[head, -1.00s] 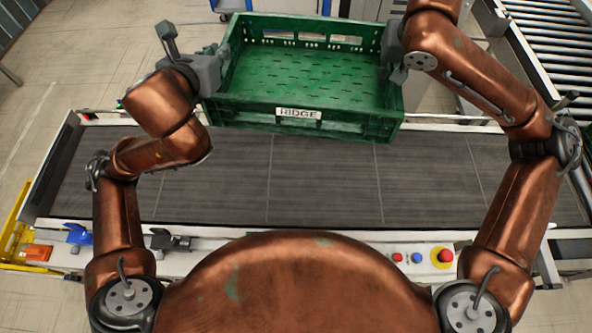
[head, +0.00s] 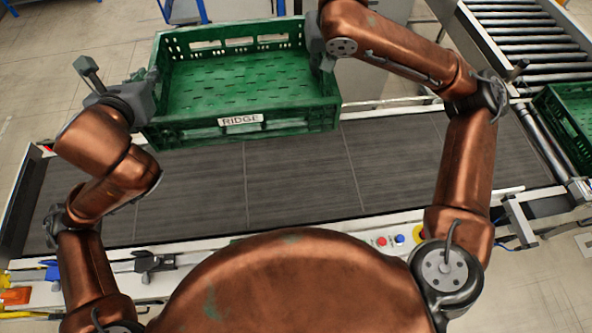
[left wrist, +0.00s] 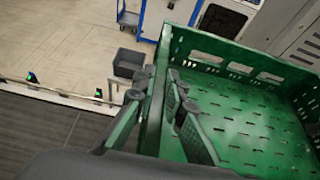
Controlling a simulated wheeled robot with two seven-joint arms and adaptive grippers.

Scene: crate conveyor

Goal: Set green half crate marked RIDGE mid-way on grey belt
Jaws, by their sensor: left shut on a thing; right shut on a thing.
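The green half crate (head: 240,86) is empty and carries a white RIDGE label (head: 240,121) on its near wall. It is held above the far side of the grey belt (head: 300,180), tilted slightly in the head view. My left gripper (head: 150,88) is shut on its left wall. The left wrist view shows the fingers (left wrist: 170,95) on either side of that wall, with the crate's floor (left wrist: 250,125) to the right. My right gripper (head: 318,45) is shut on its right wall; the fingertips are partly hidden by the arm.
The belt is bare below the crate. Another green crate (head: 570,115) stands at the right by a roller conveyor (head: 525,35). Control buttons (head: 400,239) are on the near rail.

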